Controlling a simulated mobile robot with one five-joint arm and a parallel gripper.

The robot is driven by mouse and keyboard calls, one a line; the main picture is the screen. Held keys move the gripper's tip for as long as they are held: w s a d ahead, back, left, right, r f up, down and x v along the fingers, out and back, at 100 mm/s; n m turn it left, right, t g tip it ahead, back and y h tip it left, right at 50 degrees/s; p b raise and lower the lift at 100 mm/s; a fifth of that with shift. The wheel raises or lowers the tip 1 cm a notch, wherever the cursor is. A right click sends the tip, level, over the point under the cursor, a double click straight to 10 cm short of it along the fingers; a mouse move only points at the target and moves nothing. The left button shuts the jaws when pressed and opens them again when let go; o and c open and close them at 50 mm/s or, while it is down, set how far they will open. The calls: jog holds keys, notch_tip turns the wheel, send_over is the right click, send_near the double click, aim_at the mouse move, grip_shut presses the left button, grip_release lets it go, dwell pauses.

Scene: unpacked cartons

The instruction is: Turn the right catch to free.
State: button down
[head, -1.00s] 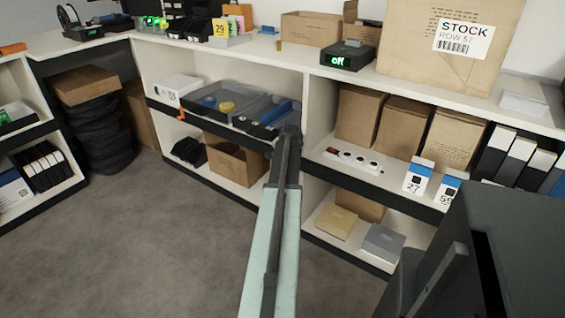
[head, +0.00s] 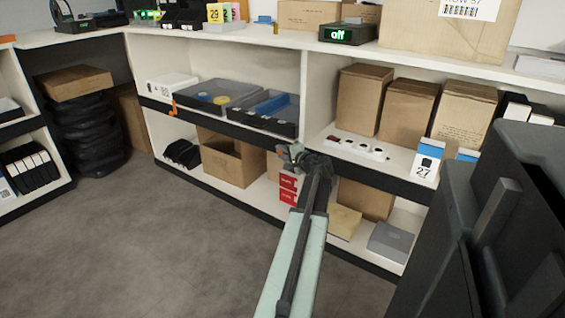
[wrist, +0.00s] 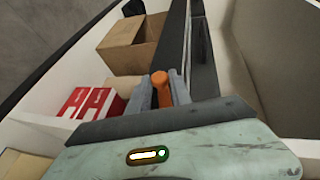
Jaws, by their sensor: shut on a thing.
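In the wrist view an orange catch (wrist: 161,90) stands between the two grey fingers of my gripper (wrist: 163,84). The fingers are shut on it, one on each side. It lies beside the dark front edge of a shelf, and its lower end is hidden by my gripper body. Another orange catch (head: 174,108) shows at the left part of the same edge. How far the held catch is turned, I cannot tell.
A blue-and-black tray (head: 262,110) and a grey tray (head: 212,97) sit on the shelf left of the divider. Below are an open carton (head: 233,163) and red-and-white boxes (head: 288,186). A power strip (head: 355,147) lies on the right shelf. The floor at left is clear.

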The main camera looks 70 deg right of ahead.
jog(key=shift+a+f+t+b, duration=0.1)
jog(key=shift+f+t+b, duration=0.35)
jog(key=shift+b, duration=0.55)
jog(key=shift+r+t+h, duration=0.25)
jog(key=shift+r+h, duration=0.05)
jog(key=shift+h, duration=0.1)
jog(key=shift+m, duration=0.3)
jog(key=c, duration=1.2)
grip_release()
jog(key=v, duration=0.7)
jog(key=shift+s+a, duration=0.15)
jog(key=shift+s, duration=0.2)
